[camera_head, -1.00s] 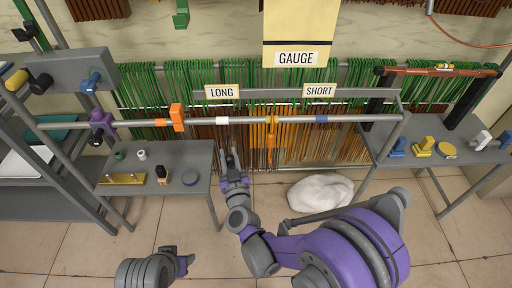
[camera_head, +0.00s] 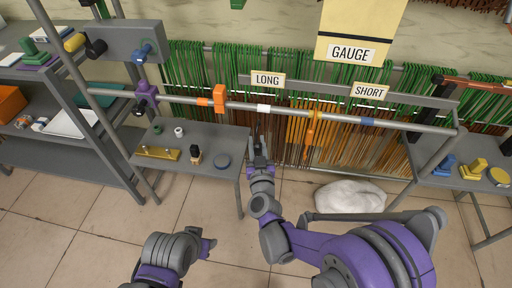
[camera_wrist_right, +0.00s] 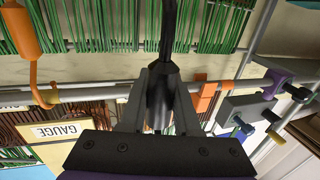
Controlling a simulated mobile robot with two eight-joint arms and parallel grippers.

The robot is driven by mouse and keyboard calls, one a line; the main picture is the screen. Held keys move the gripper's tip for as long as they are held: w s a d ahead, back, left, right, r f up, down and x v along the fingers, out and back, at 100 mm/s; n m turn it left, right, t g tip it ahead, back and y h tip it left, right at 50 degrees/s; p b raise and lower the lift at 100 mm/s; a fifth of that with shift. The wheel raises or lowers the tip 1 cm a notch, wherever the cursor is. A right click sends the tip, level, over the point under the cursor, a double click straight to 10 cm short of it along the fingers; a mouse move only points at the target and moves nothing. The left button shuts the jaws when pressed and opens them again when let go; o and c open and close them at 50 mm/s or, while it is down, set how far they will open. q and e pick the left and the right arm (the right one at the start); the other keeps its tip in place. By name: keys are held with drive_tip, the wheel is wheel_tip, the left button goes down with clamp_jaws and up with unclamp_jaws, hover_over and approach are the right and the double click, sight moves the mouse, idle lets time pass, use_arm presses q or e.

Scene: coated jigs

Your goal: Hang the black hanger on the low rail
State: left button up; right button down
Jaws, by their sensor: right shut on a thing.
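My right gripper (camera_head: 259,148) is shut on the black hanger and sits just below and in front of the grey rail (camera_head: 190,100) in the head view, near its white band (camera_head: 264,108). In the right wrist view the black hanger (camera_wrist_right: 158,95) stands between the fingers, with its thin part running up out of frame. The rail (camera_wrist_right: 100,92) passes behind it there; I cannot tell whether they touch. An orange hanger (camera_head: 310,140) hangs on the rail right of the white band. My left gripper (camera_head: 207,244) is low over the floor; its fingers are too small to judge.
An orange block (camera_head: 219,98) sits on the rail left of the white band. A side table (camera_head: 215,140) with small parts stands below left. Racks of green and brown hangers fill the back. LONG (camera_head: 267,80) and SHORT (camera_head: 369,91) signs stand above the rail. A white heap (camera_head: 350,196) lies on the floor.

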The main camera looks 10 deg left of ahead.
drive_tip(key=w+f+b, duration=0.1)
drive_tip(key=w+f, duration=0.2)
drive_tip(key=w, duration=0.8)
drive_tip(key=shift+w+b, duration=0.35)
drive_tip(key=shift+w, duration=0.05)
idle(0.3)
drive_tip(key=shift+d, duration=0.1)
drive_tip(key=c, duration=0.6)
unclamp_jaws()
drive_tip(key=shift+o, duration=0.2)
drive_tip(key=shift+s, duration=0.1)
